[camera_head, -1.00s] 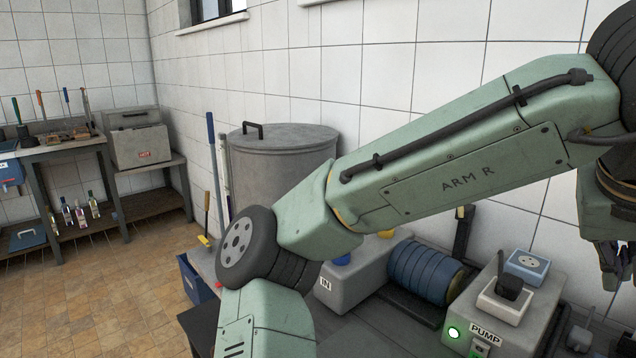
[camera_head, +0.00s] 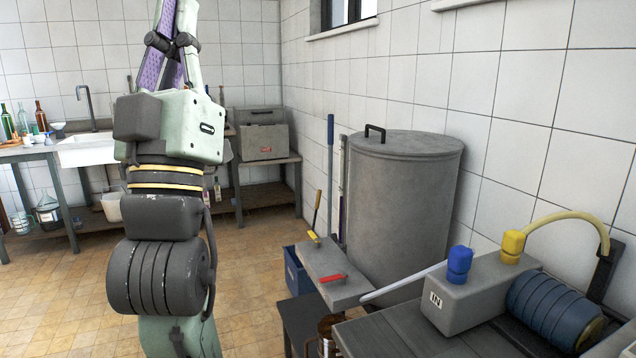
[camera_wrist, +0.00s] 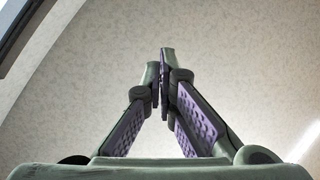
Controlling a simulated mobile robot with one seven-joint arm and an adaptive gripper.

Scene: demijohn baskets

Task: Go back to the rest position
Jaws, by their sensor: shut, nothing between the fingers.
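My gripper (camera_wrist: 163,75) points up toward the ceiling in the wrist view. Its two green fingers with purple pads meet at the tips, and nothing is between them. In the head view my gripper (camera_head: 172,45) stands upright at the left of centre, above my dark wrist and arm links. Its fingertips are cut off by the top edge of that view. It is apart from the bench and the things on it.
At right, a bench (camera_head: 405,335) bears a grey pump box (camera_head: 480,290) with blue and yellow caps. A lidded grey drum (camera_head: 400,205) stands by the wall. A white sink (camera_head: 88,150) and a bottle table are at left. Tiled floor (camera_head: 255,265) is open between.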

